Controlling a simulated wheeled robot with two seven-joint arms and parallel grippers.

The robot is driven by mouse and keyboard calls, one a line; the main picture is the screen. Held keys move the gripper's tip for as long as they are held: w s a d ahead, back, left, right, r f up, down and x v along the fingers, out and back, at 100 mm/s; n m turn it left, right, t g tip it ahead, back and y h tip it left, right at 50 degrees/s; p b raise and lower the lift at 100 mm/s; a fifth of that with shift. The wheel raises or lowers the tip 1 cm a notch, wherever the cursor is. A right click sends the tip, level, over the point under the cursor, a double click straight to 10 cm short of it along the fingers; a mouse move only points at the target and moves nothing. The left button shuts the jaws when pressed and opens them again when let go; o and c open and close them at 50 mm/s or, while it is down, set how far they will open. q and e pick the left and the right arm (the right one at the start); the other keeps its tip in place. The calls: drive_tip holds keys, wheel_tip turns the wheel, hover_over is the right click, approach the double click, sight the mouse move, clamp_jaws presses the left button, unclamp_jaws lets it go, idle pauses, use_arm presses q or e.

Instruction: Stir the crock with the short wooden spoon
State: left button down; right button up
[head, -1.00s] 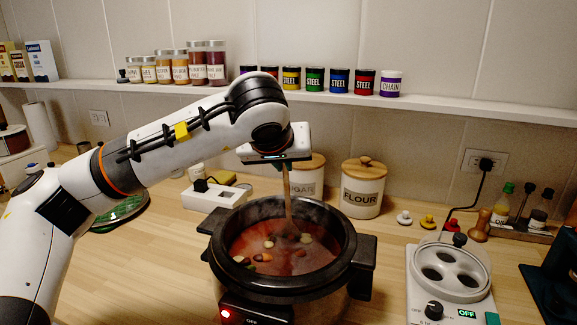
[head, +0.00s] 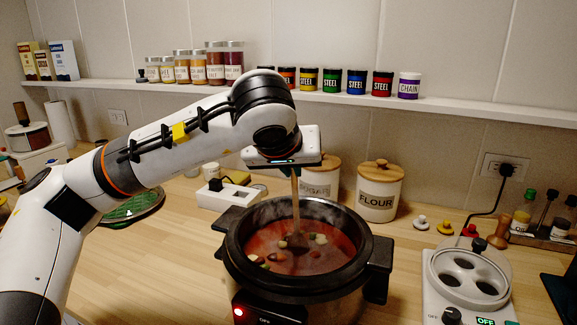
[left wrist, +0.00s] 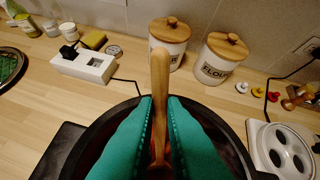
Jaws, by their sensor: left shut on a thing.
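The crock (head: 305,290) is a dark-rimmed slow cooker filled with red stew (head: 275,243) with chunks in it, and it steams. My left gripper (head: 292,168) is above the crock, pointing down. Its green fingers (left wrist: 160,125) are shut on the wooden spoon (left wrist: 160,75), which also shows in the head view (head: 295,205). The spoon stands nearly upright, and its lower end is sunk in the stew and hidden. My right gripper is not in view.
A flour canister (head: 378,195) and a sugar canister (head: 318,185) stand behind the crock. A white egg cooker (head: 450,300) is at the right. A white power strip (head: 225,195) lies behind left. A shelf (head: 400,103) with jars and tins runs above.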

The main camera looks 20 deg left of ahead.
use_arm(q)
drive_tip(key=shift+r, duration=0.1)
drive_tip(key=w+a+r+p, duration=0.2)
drive_tip(key=w+r+p, duration=0.2)
drive_tip(key=r+p, duration=0.6)
drive_tip(key=shift+r, duration=0.6)
drive_tip(key=shift+w+a, duration=0.1)
idle(0.4)
drive_tip(key=shift+r, duration=0.1)
wheel_tip(320, 180, up, 5)
drive_tip(key=p, duration=0.4)
idle(0.5)
idle(0.7)
